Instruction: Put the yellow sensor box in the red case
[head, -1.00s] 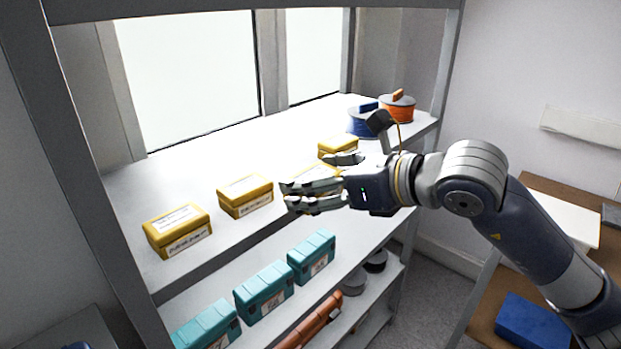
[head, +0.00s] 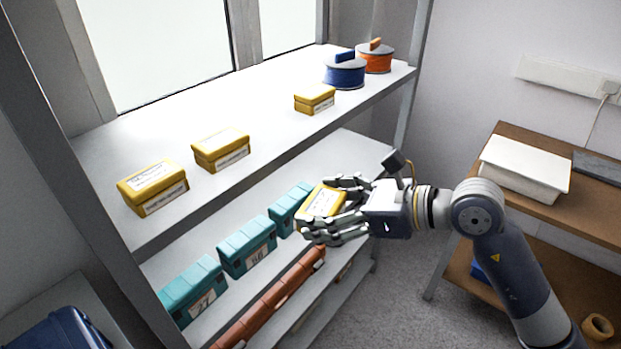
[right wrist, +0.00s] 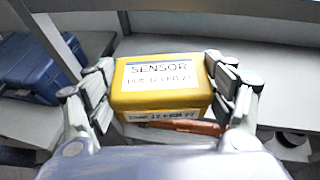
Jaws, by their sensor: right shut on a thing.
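My right gripper (head: 338,212) is shut on a yellow sensor box (head: 318,203) and holds it in the air in front of the shelf unit, clear of the top shelf. In the right wrist view the yellow sensor box (right wrist: 163,85) sits between the fingers, its white label reading "SENSOR" facing the camera. Three other yellow boxes stand on the top shelf: one at the left (head: 153,187), one in the middle (head: 221,150) and one further back (head: 314,99). I see no red case. My left gripper is not in view.
Teal boxes (head: 247,246) and an orange-brown long item (head: 270,300) are on lower shelves. Blue (head: 344,73) and orange (head: 375,58) spools stand at the top shelf's far end. A wooden table (head: 510,133) with a white tray (head: 524,170) is at right. A blue case (head: 62,331) is at lower left.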

